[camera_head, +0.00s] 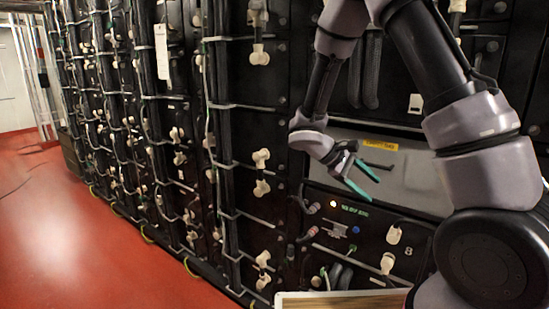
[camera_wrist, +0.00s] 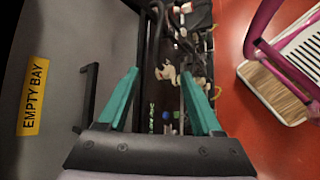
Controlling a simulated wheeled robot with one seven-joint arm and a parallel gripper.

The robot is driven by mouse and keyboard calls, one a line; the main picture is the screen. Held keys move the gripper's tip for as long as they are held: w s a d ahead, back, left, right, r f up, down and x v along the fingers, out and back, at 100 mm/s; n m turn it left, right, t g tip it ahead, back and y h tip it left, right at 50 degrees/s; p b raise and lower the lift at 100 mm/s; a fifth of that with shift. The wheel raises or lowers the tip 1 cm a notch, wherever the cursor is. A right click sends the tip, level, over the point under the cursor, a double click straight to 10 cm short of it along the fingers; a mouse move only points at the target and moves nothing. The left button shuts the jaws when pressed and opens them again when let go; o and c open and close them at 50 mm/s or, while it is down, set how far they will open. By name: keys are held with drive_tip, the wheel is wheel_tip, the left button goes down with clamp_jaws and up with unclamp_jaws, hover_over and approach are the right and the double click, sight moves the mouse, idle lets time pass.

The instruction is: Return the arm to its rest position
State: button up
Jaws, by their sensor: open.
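My arm is bent in front of the battery racks at the right of the head view. My gripper (camera_head: 363,178) has teal fingers that are spread apart, with nothing between them. It is in front of the grey panel with the yellow label, above the lower panel with the lit orange lamp. In the wrist view my gripper (camera_wrist: 158,100) is also open and empty, and its fingers point toward connectors and cables below.
The grey panel (camera_head: 412,172) has a yellow EMPTY BAY label (camera_wrist: 33,95) and a dark handle (camera_wrist: 88,95). Battery racks (camera_head: 150,130) with cables and pale connectors run leftward. A pink-railed cart with a wooden deck (camera_wrist: 270,90) stands nearby. Red floor (camera_head: 70,240) is clear at left.

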drive_tip(key=s+r+m+t+y, duration=0.4)
drive_tip(key=s+r+m+y, duration=0.2)
drive_tip(key=r, duration=0.6)
drive_tip(key=s+r+m+t+y, duration=0.4)
drive_tip(key=s+r+m+y, duration=0.2)
drive_tip(key=r, duration=0.7)
drive_tip(key=shift+s+a, duration=0.45)
drive_tip(key=shift+s, duration=0.5)
